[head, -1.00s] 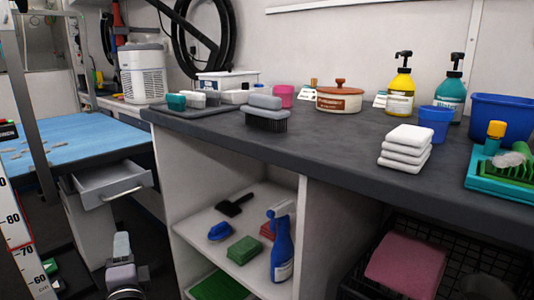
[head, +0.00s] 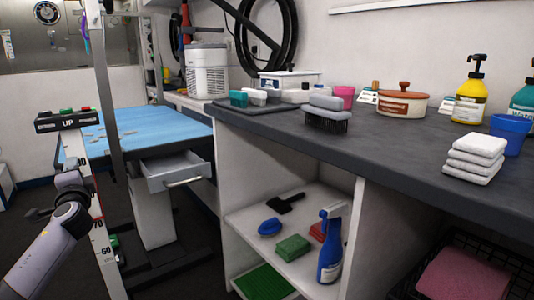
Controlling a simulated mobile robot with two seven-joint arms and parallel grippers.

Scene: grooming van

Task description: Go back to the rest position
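The task names no object. A grey link and black joint of my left arm show at the lower left, in front of the height post. I cannot make out gripper fingers on it. My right arm and gripper are out of view. The dark counter (head: 395,165) runs along the right. On it are a grey-topped brush (head: 328,114), a stack of white cloths (head: 474,160), a lidded brown and cream pot (head: 402,104), a yellow pump bottle (head: 468,98) and a blue cup (head: 510,132).
A blue-topped table (head: 150,125) with small scattered pieces stands at the left. A drawer (head: 176,174) stands open below it. The post with the UP control box (head: 68,121) is close to my arm. Shelves below hold a blue spray bottle (head: 329,248) and a green sponge (head: 292,248).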

